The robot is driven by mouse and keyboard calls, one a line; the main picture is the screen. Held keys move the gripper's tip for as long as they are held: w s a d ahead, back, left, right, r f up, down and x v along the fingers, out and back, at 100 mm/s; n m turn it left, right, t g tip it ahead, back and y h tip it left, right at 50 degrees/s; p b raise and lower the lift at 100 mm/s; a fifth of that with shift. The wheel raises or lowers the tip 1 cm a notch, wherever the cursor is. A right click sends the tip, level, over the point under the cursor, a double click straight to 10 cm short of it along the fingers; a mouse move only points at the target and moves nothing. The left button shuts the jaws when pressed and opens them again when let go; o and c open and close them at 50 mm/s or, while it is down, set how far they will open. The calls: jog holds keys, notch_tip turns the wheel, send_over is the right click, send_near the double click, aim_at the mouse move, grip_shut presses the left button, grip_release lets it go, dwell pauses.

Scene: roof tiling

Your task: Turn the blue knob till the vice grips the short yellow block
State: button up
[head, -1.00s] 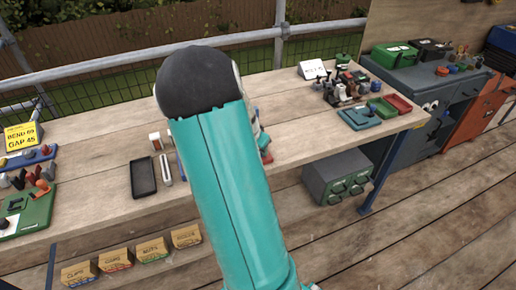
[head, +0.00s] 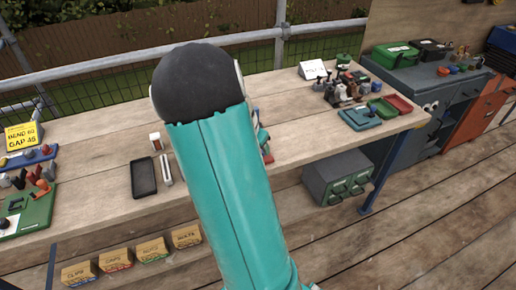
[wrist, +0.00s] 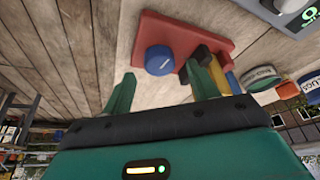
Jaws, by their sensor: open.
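In the wrist view a red vice (wrist: 188,33) stands on the wooden bench, with a round blue knob (wrist: 160,59) on its near side. A short yellow block (wrist: 232,82) shows partly at the vice's right; whether the jaws touch it I cannot tell. My gripper (wrist: 159,72) is open, its two green fingers pointing at the knob, one to each side of it. No contact with the knob can be made out. In the head view my arm hides most of the vice; only a small red part (head: 268,157) shows at its right edge.
The head view shows a black tray (head: 144,177) left of my arm and a yellow sign (head: 20,137) reading BEND and GAP at far left. Tools and coloured trays (head: 385,107) stand at the bench's right end. The bench between them and my arm is mostly clear.

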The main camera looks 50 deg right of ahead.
jog(key=v, duration=1.1)
jog(key=shift+r, duration=0.15)
jog(key=shift+a, duration=0.2)
jog(key=s+a+r+n+t+y, duration=0.1)
jog(key=a+n, duration=0.5)
jog(key=a, duration=0.6)
jog(key=s+a+r+n+t+y, duration=0.2)
jog(key=s+a+r+n, duration=0.2)
jog(key=a, duration=0.8)
jog(key=s+a+r+n+t+y, duration=0.1)
jog(key=a+r+n, duration=0.4)
jog(key=a, duration=0.6)
jog(key=s+n+t, duration=0.1)
jog(key=n, duration=0.1)
jog(key=shift+s+a+n, duration=0.3)
jog(key=shift+s+a, duration=0.1)
